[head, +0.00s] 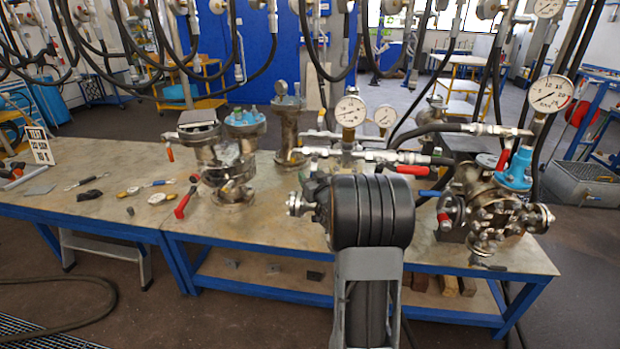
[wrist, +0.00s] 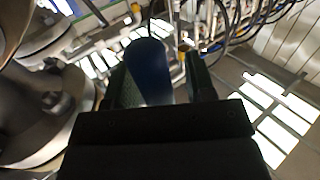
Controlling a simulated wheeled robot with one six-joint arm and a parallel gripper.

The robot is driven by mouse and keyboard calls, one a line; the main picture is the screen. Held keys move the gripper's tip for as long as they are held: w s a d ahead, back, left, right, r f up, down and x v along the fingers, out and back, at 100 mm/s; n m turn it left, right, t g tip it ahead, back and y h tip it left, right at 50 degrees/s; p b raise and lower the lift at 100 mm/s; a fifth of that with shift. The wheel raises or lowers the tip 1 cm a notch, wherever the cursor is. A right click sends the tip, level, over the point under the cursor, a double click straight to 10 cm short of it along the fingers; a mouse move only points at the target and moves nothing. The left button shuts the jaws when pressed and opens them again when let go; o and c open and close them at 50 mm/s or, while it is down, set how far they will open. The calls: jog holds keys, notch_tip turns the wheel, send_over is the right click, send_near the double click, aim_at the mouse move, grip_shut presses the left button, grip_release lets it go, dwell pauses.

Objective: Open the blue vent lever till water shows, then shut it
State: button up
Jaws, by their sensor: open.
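The blue vent lever (wrist: 148,68) shows in the wrist view as a dark blue rounded handle between my two fingers. My gripper (wrist: 160,82) is open, with one finger on each side of the lever. I cannot tell whether either finger touches it. In the head view a blue handle (head: 430,193) shows just right of my black wrist, beside the flanged vessel (head: 490,205). My fingers are hidden behind my arm there. The vessel has a light blue fitting (head: 517,168) and a pressure gauge (head: 550,93) on top.
Red-handled valves (head: 411,170) and hoses lie close above the lever. Another vessel (head: 232,170) stands left on the bench, with a red-handled tool (head: 186,203) beside it. The bench front (head: 270,225) is mostly clear.

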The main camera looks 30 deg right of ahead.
grip_shut()
